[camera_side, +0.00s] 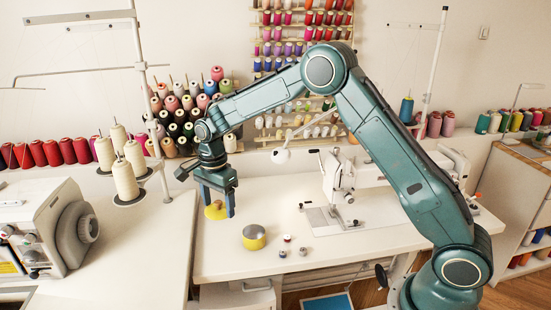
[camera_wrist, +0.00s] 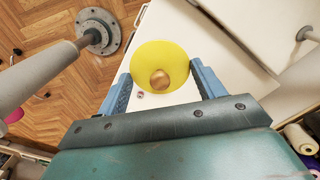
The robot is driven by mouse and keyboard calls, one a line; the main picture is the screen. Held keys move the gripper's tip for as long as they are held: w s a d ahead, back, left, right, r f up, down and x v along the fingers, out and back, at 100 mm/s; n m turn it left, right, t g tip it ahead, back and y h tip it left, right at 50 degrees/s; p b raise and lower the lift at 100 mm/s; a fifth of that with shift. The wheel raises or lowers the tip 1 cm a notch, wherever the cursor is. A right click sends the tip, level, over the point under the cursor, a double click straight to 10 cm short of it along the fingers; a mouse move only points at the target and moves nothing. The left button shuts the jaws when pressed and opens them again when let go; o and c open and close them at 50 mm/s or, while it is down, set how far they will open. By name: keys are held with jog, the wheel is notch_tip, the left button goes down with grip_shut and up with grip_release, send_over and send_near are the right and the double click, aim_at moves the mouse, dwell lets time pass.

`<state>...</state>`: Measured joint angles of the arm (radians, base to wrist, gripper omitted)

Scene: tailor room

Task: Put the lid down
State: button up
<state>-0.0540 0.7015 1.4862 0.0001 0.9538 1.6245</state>
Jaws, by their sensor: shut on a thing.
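The lid is a round yellow disc with a copper-brown knob. My gripper (camera_side: 219,209) is shut on the lid (camera_side: 213,212), which hangs between its two fingers in the side view. In the wrist view the lid (camera_wrist: 150,55) fills the gap between the fingertips (camera_wrist: 162,82), with its knob towards the camera. A round yellow tin (camera_side: 254,241) with a grey top stands on the white table to the right of the lid and nearer the front. I cannot tell whether the tin is open.
Several small spools (camera_side: 287,238) lie just right of the tin. A white sewing machine (camera_side: 340,180) stands further right. At the left are a grey machine (camera_side: 50,230) and a thread stand with cream cones (camera_side: 125,180). The tabletop (camera_side: 225,262) left of the tin is clear.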

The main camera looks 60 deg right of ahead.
aim_at(219, 209)
notch_tip(219, 209, down, 12)
jog(key=shift+f, duration=0.15)
jog(key=shift+f, duration=0.1)
jog(key=shift+f, duration=2)
jog(key=shift+f, duration=0.1)
jog(key=o, duration=1)
jog(key=shift+c, duration=0.2)
jog(key=shift+r, duration=6.1)
